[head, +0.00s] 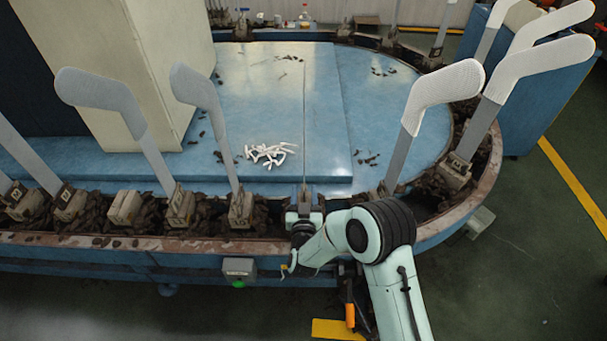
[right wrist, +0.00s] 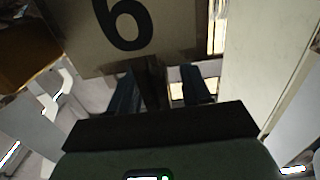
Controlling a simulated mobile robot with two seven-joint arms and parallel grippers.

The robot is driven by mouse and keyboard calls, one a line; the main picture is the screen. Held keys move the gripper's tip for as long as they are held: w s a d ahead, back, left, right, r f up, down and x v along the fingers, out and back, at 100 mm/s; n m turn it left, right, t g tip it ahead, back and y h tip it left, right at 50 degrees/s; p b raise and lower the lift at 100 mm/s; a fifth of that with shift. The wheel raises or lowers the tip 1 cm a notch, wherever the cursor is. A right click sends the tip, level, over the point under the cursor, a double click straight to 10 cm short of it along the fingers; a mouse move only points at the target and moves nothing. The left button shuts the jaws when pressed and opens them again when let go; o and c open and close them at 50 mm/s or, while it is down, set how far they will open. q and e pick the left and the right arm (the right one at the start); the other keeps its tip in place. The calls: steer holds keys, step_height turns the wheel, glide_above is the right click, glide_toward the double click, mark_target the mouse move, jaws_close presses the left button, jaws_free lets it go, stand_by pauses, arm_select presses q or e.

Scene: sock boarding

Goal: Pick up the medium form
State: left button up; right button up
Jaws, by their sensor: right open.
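Several foot-shaped forms stand upright around the oval machine. Plain grey forms are at the left (head: 105,100) and centre left (head: 200,100), and a white-topped form (head: 440,95) is at the right. My right gripper (head: 303,226) is low at the front rim, beside a holder. In the right wrist view its open fingers (right wrist: 160,90) point at a block marked 6 (right wrist: 122,22). A dark narrow upright part (right wrist: 152,82) shows between the fingers; contact is unclear. My left gripper is not in view.
White scraps (head: 268,153) lie on the blue tabletop (head: 265,90). Holder blocks (head: 125,207) and dark lumps line the rusty rim (head: 130,243). A tall beige cabinet (head: 125,70) stands at the left. Green floor (head: 530,260) is open at the right.

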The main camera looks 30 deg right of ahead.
steer(key=shift+w+d, duration=0.1)
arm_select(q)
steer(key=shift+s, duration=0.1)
arm_select(e)
jaws_close()
steer(key=shift+r, duration=0.1)
steer(key=shift+r, duration=0.65)
step_height(320, 180, up, 6)
steer(key=shift+r+p, duration=0.2)
steer(key=shift+p, duration=1)
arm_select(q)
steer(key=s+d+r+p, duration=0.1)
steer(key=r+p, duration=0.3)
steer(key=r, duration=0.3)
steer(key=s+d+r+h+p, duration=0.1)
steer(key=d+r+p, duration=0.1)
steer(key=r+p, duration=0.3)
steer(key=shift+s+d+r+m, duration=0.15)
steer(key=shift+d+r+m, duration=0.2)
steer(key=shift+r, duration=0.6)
arm_select(e)
step_height(320, 180, up, 20)
steer(key=shift+r, duration=0.15)
